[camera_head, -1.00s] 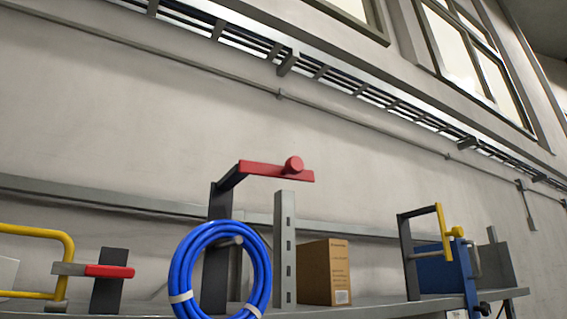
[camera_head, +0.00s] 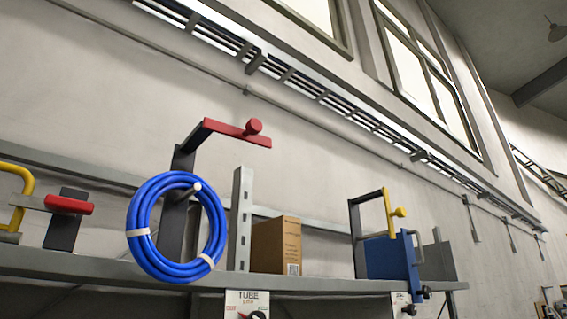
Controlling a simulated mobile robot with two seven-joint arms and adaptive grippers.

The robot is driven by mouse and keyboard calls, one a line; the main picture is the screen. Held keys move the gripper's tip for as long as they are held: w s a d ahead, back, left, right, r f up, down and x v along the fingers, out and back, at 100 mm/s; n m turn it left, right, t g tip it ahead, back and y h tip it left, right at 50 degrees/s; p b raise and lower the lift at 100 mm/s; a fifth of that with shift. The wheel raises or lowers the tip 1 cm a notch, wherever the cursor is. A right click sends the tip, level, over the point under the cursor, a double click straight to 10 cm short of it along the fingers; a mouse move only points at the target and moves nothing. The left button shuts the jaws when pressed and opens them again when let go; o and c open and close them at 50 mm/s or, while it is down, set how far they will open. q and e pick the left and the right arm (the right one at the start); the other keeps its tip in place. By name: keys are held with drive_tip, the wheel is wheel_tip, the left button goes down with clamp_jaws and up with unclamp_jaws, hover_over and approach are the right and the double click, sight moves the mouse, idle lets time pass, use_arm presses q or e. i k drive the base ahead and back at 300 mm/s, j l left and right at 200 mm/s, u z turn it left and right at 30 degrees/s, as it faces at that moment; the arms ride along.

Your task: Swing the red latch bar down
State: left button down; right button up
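The red latch bar (camera_head: 237,133) has a round red knob (camera_head: 253,127) near its right end. It sits at the top of a dark upright post (camera_head: 172,235) and extends out to the right, roughly level with a slight tilt. A grey slotted upright (camera_head: 240,220) stands to the right, below the bar's outer part. A coil of blue hose (camera_head: 142,215) hangs on a peg on the dark post and covers part of it. Neither of my grippers shows in the head view.
A grey shelf (camera_head: 330,284) runs across below. A cardboard box (camera_head: 275,246) stands right of the slotted upright. Further right is a blue unit (camera_head: 388,258) with a yellow lever (camera_head: 389,212). A red-handled lever (camera_head: 70,205) and yellow bent tube (camera_head: 25,180) are at left.

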sight(253, 126)
drive_tip(key=k+j+z, duration=0.1)
drive_tip(key=z, duration=0.3)
drive_tip(key=k+j+z, duration=0.15)
drive_tip(key=z, duration=0.2)
drive_tip(key=k+z, duration=0.1)
drive_tip(key=z, duration=0.3)
drive_tip(key=j, duration=0.05)
